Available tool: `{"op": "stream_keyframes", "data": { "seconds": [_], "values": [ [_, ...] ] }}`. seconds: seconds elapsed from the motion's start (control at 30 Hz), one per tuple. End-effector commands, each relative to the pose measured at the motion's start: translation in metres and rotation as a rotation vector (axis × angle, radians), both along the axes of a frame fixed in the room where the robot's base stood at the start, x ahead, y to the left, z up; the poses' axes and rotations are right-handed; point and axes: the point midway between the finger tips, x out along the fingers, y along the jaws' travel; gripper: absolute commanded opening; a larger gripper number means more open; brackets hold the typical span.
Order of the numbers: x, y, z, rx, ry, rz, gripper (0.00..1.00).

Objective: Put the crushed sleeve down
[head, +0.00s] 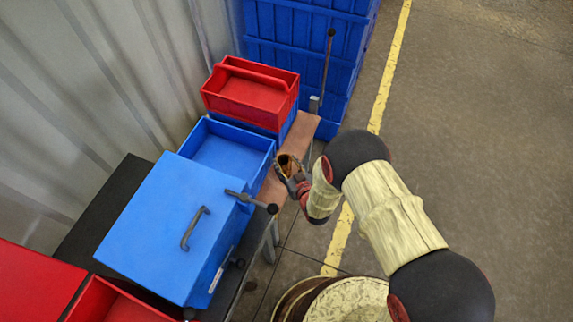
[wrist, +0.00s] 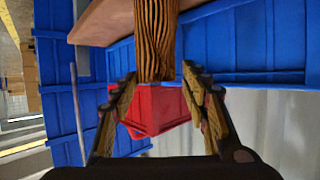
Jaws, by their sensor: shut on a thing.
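The crushed sleeve is brown with dark lengthwise pleats. In the wrist view the sleeve (wrist: 155,38) is upright at the top middle, its lower end between the tips of my gripper (wrist: 160,77). My gripper is shut on it. In the head view the sleeve (head: 289,164) shows small and orange-brown at the end of my gripper (head: 294,178), by the right edge of a brown ledge (head: 273,187). Its top looks open. The ledge runs along the front of the blue bins. I cannot tell whether the sleeve touches it.
A blue open bin (head: 225,150) stands left of the sleeve, with a red handled tote (head: 250,92) behind it. A blue lidded box (head: 175,225) with a dark handle is nearer. Floor is clear at right.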

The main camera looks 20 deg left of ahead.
Motion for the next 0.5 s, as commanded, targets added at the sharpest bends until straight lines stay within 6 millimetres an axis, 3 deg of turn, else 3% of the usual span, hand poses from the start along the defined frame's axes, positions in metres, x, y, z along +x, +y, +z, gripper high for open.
{"op": "stream_keyframes", "data": {
  "seconds": [0.2,0.23,0.5],
  "values": [
    [-0.0002,-0.0001,-0.0039,0.000,0.000,0.000,0.22],
    [-0.0003,-0.0002,-0.0034,-0.001,0.001,0.000,0.47],
    [-0.0003,-0.0001,-0.0026,-0.001,0.001,0.000,0.62]
  ]
}}
